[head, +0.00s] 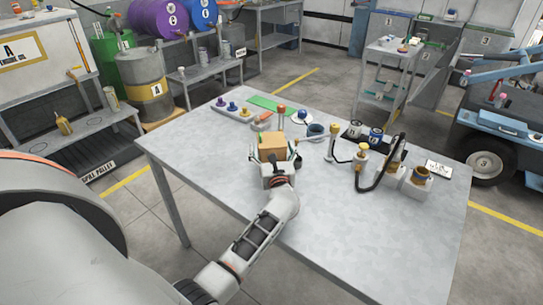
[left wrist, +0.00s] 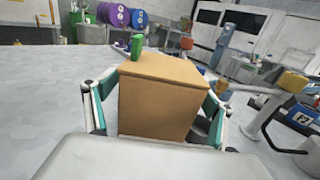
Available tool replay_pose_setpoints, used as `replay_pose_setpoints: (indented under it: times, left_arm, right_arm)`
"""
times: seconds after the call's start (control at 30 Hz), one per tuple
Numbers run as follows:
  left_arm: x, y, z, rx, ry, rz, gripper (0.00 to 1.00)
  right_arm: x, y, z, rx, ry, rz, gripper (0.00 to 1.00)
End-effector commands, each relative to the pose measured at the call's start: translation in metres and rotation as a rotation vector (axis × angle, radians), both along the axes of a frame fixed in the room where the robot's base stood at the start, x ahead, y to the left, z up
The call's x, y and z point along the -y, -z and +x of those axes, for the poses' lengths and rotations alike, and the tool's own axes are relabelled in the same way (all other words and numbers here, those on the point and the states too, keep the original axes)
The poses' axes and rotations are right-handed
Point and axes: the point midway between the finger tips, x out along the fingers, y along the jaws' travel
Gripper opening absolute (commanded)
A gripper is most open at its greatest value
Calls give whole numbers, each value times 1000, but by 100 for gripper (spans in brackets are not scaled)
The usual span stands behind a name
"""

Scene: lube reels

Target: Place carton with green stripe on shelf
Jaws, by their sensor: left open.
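A brown carton (head: 271,147) stands on the grey table, near the middle of the head view. It also shows close up in the left wrist view (left wrist: 160,98). A small green patch (left wrist: 136,45) shows at the carton's far top edge; I cannot tell whether it is a stripe or a separate thing. My left gripper (head: 272,158) is open, with its teal-padded fingers on either side of the carton. Whether the fingers touch it is unclear. A grey shelf rack (head: 383,88) stands behind the table at right. My right gripper is not in view.
On the table (head: 210,165), colored knobs, a green mat (head: 271,104), a dark bowl (head: 316,130) and lubrication fittings with a black hose (head: 378,178) lie beyond and right of the carton. The table's front left is clear. A low shelf with bottles (head: 64,125) stands left.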

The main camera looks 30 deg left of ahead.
Motion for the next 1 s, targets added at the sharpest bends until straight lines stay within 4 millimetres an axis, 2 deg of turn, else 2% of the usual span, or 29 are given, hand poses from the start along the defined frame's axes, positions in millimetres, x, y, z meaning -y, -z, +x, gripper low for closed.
replay_pose_setpoints:
  times: [0.27, 0.3, 0.43, 0.47, 0.53, 0.57, 0.8, 1.0]
  left_arm:
    - [-3, 1, 3, 0, 0, -1, 83]
    - [-3, 1, 3, 1, 0, -1, 78]
    - [-3, 0, 3, 0, 0, 0, 44]
    - [-3, 0, 3, 0, 0, 0, 41]
    - [-3, 0, 3, 0, 0, 0, 41]
    - [-3, 0, 3, 1, 0, -1, 38]
    - [-3, -1, 3, 1, 0, -1, 37]
    - [-2, -15, 4, 3, 0, -2, 37]
  right_arm:
    - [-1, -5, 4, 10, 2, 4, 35]
    - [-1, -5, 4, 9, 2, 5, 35]
    - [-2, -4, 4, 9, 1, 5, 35]
    - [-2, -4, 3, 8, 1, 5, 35]
    - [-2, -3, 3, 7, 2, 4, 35]
    - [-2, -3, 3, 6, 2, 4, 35]
    - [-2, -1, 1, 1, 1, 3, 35]
    - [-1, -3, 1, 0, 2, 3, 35]
